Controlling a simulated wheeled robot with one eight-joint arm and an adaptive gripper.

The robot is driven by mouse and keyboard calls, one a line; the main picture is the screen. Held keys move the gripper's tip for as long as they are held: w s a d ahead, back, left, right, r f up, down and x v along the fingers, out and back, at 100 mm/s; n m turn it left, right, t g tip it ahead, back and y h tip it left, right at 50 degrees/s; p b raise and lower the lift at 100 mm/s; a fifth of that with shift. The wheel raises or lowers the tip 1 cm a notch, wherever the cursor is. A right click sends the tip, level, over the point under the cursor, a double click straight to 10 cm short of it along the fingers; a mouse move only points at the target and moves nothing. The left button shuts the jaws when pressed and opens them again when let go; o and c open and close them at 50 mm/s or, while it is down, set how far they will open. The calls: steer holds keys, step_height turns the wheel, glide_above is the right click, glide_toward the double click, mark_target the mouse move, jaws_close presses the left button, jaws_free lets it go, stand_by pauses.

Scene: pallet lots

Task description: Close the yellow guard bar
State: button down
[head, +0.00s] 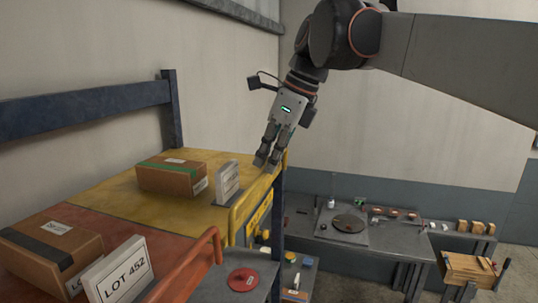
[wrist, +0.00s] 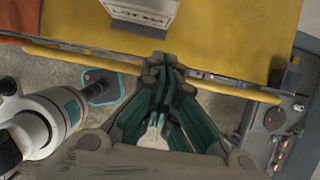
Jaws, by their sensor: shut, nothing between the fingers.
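The yellow guard bar (head: 236,216) runs along the front edge of the yellow pallet bay (head: 100,197), with its curved near end standing up. In the wrist view the bar (wrist: 85,58) crosses the picture as a tube, and its middle is hidden behind my gripper. My gripper (head: 266,161) is shut and empty, pointing down at the bar's far part. In the wrist view my gripper (wrist: 160,64) has its fingertips together over the bar and the bay edge. I cannot tell whether the fingers touch the bar.
On the yellow bay are a green-taped box (head: 170,178) and a white lot sign (head: 227,182). The red bay has its own red bar (head: 187,262), a box (head: 50,245) and the LOT 452 sign (head: 115,272). A dark post (head: 278,220) stands beside the bar. A workbench (head: 390,238) is behind.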

steer(key=shift+a+h, duration=0.25)
steer(key=shift+h, duration=0.05)
steer(key=shift+d, duration=0.1)
stand_by(0.3)
